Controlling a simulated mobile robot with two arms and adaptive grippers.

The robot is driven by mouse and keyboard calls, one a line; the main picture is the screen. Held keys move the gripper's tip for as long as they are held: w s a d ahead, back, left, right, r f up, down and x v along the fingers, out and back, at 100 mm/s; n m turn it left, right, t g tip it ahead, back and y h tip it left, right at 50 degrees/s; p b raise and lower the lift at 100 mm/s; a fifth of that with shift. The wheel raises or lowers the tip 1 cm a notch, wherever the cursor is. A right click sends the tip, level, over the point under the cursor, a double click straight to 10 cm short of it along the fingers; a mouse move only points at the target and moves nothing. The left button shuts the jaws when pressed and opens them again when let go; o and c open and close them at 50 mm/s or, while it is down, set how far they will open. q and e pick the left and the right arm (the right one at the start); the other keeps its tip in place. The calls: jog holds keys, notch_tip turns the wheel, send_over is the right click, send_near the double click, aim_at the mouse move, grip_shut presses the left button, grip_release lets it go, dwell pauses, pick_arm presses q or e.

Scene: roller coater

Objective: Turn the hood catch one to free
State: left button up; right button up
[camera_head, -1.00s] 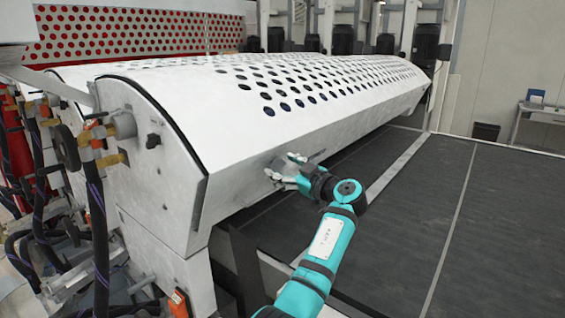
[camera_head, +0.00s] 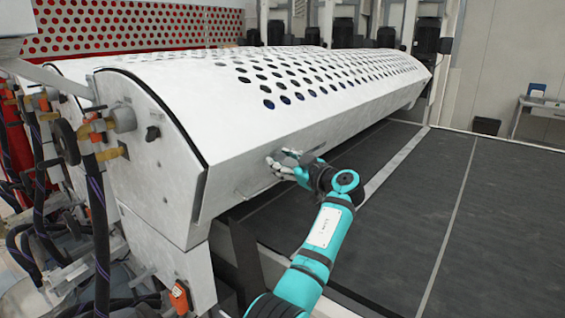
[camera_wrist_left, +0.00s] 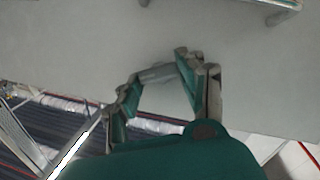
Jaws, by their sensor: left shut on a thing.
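The white hood (camera_head: 235,150) with rows of round holes is down over the machine. My left gripper (camera_head: 280,164) is at its sloping front face, near the lower edge. In the left wrist view my left gripper (camera_wrist_left: 158,84) has its fingers shut on a grey catch (camera_wrist_left: 158,73), a short bar-like piece against the pale hood surface. In the head view the fingers mostly hide the catch, and its exact angle cannot be told. My right gripper is not in view.
A dark flat bed (camera_head: 405,215) with a light strip lies in front of the hood. Hoses and valves (camera_head: 75,150) crowd the machine's left end. A metal handle-like part (camera_wrist_left: 283,10) shows at the top right of the left wrist view.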

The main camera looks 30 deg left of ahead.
pick_arm(q)
jog(key=m+g+b, duration=0.1)
jog(key=b, duration=0.2)
jog(key=shift+w+f, duration=0.1)
jog(key=shift+f, duration=0.25)
jog(key=shift+w+r+m+g+b, duration=0.1)
jog(key=shift+r+m+g+b, duration=0.1)
jog(key=shift+m+g+b, duration=0.3)
jog(key=shift+r+m+g, duration=0.15)
jog(key=shift+m+g, duration=0.15)
jog(key=shift+g, duration=0.4)
jog(key=o, duration=1.2)
jog(key=shift+d, duration=0.1)
jog(key=shift+c, duration=0.2)
jog(key=shift+d, duration=0.1)
jog(key=d, duration=1.1)
jog(key=shift+s+d+r, duration=0.25)
jog(key=shift+s+d, duration=0.15)
